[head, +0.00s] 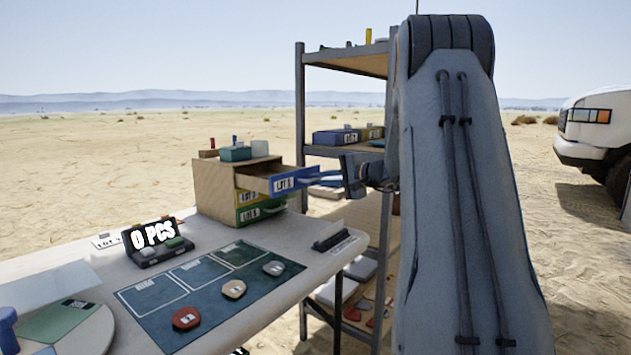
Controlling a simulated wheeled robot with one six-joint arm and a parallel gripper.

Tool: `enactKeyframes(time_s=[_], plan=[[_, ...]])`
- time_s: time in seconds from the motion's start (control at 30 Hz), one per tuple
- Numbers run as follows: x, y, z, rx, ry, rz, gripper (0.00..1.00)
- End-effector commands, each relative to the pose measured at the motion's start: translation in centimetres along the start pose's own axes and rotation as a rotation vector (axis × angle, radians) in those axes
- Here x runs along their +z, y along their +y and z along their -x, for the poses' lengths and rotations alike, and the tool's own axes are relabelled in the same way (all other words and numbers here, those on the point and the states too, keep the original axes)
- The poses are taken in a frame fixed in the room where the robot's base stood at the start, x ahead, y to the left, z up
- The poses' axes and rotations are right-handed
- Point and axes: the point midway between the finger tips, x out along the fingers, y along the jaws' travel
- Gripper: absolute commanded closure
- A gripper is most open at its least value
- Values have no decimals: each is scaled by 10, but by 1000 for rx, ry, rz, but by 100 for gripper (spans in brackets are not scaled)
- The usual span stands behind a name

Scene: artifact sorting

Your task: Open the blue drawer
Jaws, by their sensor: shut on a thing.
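The wooden drawer cabinet (212,189) stands at the back of the table. Its blue drawer (291,181) is the top one and is pulled out toward the right, with its open inside showing. A yellow drawer and a green drawer (258,211) sit below it and look shut. My gripper (338,178) is at the blue drawer's handle, shut on it. The handle is light blue and partly hidden by the fingers. My arm covers much of the right side of the view.
A metal shelf rack (299,120) with boxes stands behind my arm. A white vehicle (600,125) is at far right.

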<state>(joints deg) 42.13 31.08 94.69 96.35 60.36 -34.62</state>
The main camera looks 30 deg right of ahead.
Motion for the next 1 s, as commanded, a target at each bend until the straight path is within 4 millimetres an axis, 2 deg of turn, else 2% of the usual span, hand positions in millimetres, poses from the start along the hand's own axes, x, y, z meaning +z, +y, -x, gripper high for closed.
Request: enactKeyframes(time_s=[0.17, 0.2, 0.3, 0.67, 1.0], plan=[[0, 0, 0, 1, -1, -1, 100], [0, 0, 0, 1, -1, 0, 89], [0, 0, 0, 1, -1, 0, 72], [0, 0, 3, 1, 1, 0, 72], [0, 0, 54, 0, 1, -1, 72]])
